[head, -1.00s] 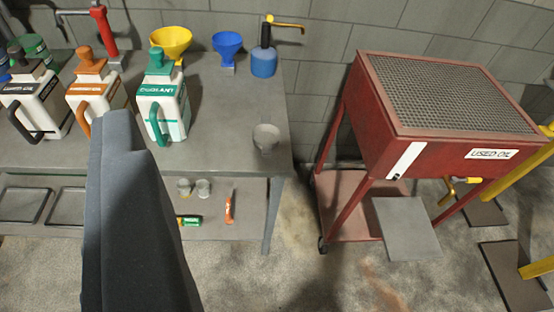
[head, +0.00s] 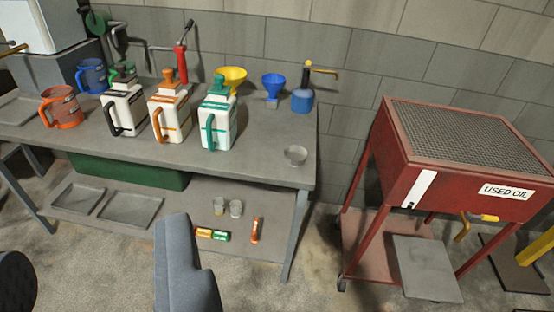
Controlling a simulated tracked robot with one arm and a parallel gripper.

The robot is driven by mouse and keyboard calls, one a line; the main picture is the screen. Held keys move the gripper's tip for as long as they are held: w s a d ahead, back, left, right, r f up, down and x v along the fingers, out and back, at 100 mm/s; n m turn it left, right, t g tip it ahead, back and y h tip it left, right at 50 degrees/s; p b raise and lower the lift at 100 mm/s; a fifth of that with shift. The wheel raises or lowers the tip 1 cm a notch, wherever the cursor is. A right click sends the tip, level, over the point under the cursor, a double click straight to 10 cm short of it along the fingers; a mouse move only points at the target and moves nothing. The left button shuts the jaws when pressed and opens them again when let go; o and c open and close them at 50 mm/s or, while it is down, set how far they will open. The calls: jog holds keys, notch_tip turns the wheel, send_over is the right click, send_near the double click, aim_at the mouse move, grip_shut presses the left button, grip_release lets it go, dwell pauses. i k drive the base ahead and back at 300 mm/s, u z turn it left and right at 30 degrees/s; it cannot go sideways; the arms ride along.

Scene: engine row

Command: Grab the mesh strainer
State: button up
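A grey part of my own body rises from the bottom edge, in front of the bench's lower shelf and well short of that piece. No gripper fingers show in the head view.
White jugs (head: 218,128), yellow (head: 232,78) and blue (head: 274,84) funnels and a blue pump bottle (head: 303,100) line the bench. A red used-oil cart (head: 459,185) with a mesh top stands at right. The floor between bench and cart is clear.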

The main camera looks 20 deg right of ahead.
aim_at(295, 155)
jog(key=u, duration=0.1)
jog(key=i, duration=1)
